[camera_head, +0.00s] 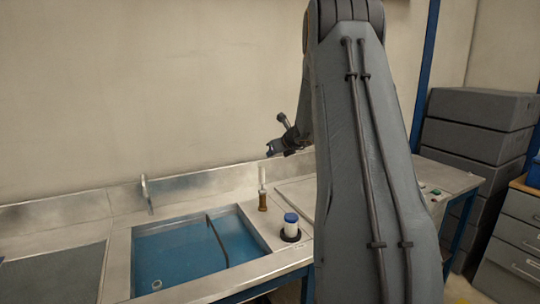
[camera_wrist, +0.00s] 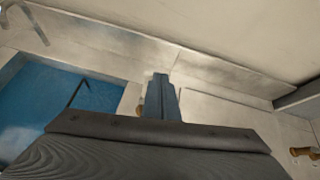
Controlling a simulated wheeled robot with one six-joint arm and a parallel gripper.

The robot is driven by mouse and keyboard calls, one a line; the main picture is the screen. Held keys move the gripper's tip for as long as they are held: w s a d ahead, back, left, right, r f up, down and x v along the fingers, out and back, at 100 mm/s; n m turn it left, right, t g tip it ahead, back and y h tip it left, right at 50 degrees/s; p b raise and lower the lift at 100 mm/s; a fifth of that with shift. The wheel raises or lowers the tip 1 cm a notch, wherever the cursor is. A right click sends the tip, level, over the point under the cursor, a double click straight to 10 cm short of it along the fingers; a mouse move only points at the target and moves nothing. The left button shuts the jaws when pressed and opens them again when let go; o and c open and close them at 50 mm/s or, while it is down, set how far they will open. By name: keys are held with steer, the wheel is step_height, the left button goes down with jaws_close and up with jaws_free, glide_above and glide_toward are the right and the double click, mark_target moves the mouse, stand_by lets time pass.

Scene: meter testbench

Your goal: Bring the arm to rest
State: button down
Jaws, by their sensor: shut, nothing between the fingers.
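My arm (camera_head: 365,160) rises large and grey through the right half of the head view and hides part of the bench behind it. My gripper (camera_head: 269,150) shows small at the left of the arm, above the bench's rear edge and apart from it. In the wrist view the gripper (camera_wrist: 160,77) points toward the bench's back ledge, its blue-grey fingers together with nothing between them.
A sink of blue water (camera_head: 180,254) with a dark bent rod lies left. A white-topped brown-based item (camera_head: 263,190) and a blue-capped bottle (camera_head: 291,226) stand beside it. A tap (camera_head: 147,192) stands behind. Grey boxes (camera_head: 480,108) are stacked right. Air above the sink is clear.

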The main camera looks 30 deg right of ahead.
steer(key=shift+s+a+r, duration=0.1)
steer(key=shift+s+r, duration=0.05)
steer(key=shift+r, duration=0.15)
steer(key=shift+a+f, duration=0.1)
stand_by(0.3)
